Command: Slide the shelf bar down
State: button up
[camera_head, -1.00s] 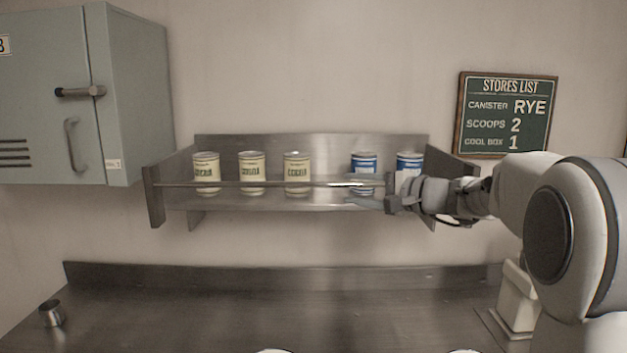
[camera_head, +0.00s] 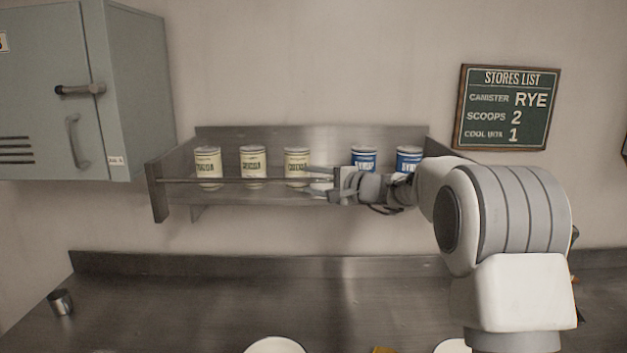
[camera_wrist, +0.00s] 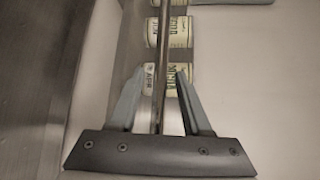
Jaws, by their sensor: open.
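The shelf bar (camera_head: 245,180) is a thin metal rod running level across the front of the wall shelf (camera_head: 310,139), in front of the cans' lower parts. My gripper (camera_head: 318,180) is at the bar, right of the shelf's middle, reaching in from the right. In the wrist view, my gripper (camera_wrist: 159,82) is open with one finger on each side of the bar (camera_wrist: 162,50). The bar runs between the fingers, and I cannot tell whether either touches it. My gripper and arm hide the bar's right part and the shelf's right end.
Several cans stand on the shelf: cream cocoa cans (camera_head: 253,166) at the left and blue-and-white cans (camera_head: 364,160) at the right. A grey cabinet (camera_head: 140,95) hangs at left. The steel counter (camera_head: 210,300) below holds a small metal cup (camera_head: 60,302) and a white bowl (camera_head: 275,346).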

grip_shut()
dwell(1.3)
